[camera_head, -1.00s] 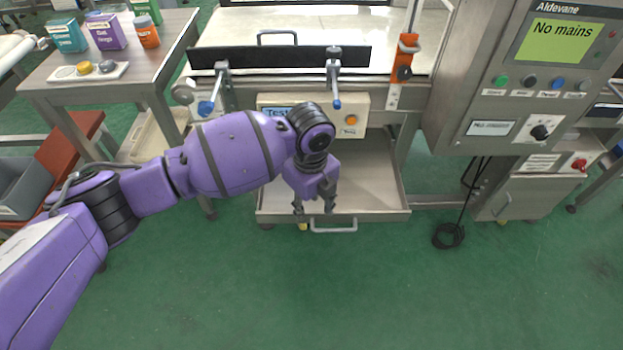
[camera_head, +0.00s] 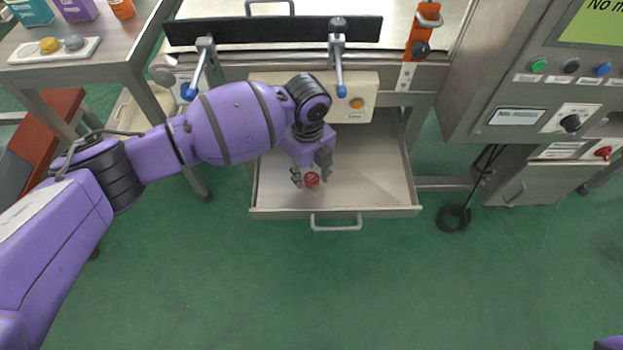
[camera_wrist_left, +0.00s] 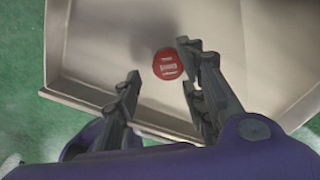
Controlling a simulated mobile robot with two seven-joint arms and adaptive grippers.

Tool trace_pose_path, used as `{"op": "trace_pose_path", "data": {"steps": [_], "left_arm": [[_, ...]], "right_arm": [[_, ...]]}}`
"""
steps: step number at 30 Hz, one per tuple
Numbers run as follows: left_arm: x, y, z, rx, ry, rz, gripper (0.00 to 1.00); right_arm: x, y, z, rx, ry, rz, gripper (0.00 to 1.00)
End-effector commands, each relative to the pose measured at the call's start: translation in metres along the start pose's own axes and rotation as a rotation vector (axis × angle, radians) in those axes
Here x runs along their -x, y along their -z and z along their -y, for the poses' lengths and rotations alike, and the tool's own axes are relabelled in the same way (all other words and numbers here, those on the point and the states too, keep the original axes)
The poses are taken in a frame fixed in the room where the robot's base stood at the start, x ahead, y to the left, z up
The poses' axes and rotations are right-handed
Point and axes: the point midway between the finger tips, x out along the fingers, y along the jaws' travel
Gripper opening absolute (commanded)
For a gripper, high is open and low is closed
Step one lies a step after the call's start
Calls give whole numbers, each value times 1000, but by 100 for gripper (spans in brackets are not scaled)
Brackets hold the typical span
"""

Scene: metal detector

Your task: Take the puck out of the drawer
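The red puck (camera_head: 312,180) with white print lies on the floor of the open metal drawer (camera_head: 385,185). In the left wrist view the puck (camera_wrist_left: 167,64) shows near the tips of my left gripper (camera_wrist_left: 160,62), closer to the right finger. My left gripper (camera_head: 311,172) points down into the drawer, its fingers apart with the puck showing between them. I cannot tell whether a finger touches it. It is open and holds nothing. My right gripper is not in view.
The drawer handle (camera_head: 336,222) is at its front. Above the drawer is a beige box with an orange button (camera_head: 357,104). At the upper left, a table bears a pale strip with a yellow puck (camera_head: 48,45) and a grey one (camera_head: 74,43). A control cabinet (camera_head: 515,90) stands right.

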Motion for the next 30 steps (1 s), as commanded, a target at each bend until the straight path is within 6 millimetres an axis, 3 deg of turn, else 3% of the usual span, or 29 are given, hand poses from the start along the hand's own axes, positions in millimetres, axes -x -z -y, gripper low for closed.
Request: {"op": "trace_pose_path", "data": {"steps": [1, 4, 11, 19, 30], "left_arm": [[-12, 0, 0, 0, -3, -2, 38], [-24, 0, 0, 0, -1, -1, 38], [-25, 0, 0, -1, 1, 0, 38], [-25, -1, 0, -1, 0, 0, 6], [-16, -1, 1, 0, 2, 1, 6]], "right_arm": [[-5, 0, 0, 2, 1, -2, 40], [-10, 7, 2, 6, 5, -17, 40], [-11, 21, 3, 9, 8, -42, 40], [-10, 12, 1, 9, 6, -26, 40], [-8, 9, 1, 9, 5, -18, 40]]}}
